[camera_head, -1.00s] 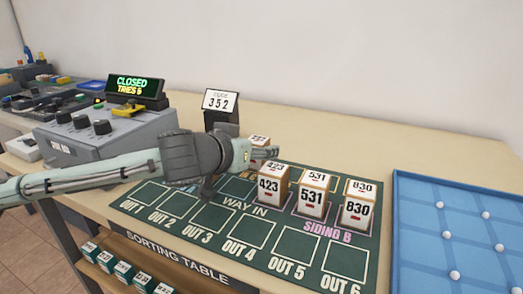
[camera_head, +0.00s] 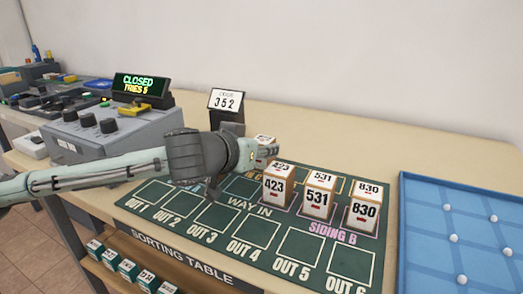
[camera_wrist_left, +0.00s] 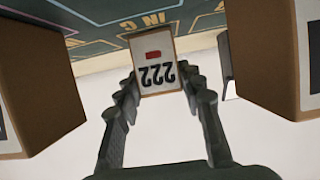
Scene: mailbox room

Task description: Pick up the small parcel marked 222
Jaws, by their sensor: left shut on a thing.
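The small parcel marked 222 (camera_wrist_left: 158,72) shows in the left wrist view, its number upside down, between the two fingers of my left gripper (camera_wrist_left: 160,88). The fingers are shut on its sides. In the head view its white top (camera_head: 264,138) shows just behind my left gripper (camera_head: 266,151), and the rest is hidden by the gripper and the 423 parcel. It is at the back of the green mat (camera_head: 225,246); I cannot tell whether it still touches the mat. My right gripper is in neither view.
Parcels 423 (camera_head: 274,187), 531 (camera_head: 317,204) and 830 (camera_head: 364,216) stand close to the right. A code sign reading 352 (camera_head: 226,101) stands behind. A blue tray (camera_head: 420,235) lies right; a control box (camera_head: 110,140) stands left. The OUT squares in front are empty.

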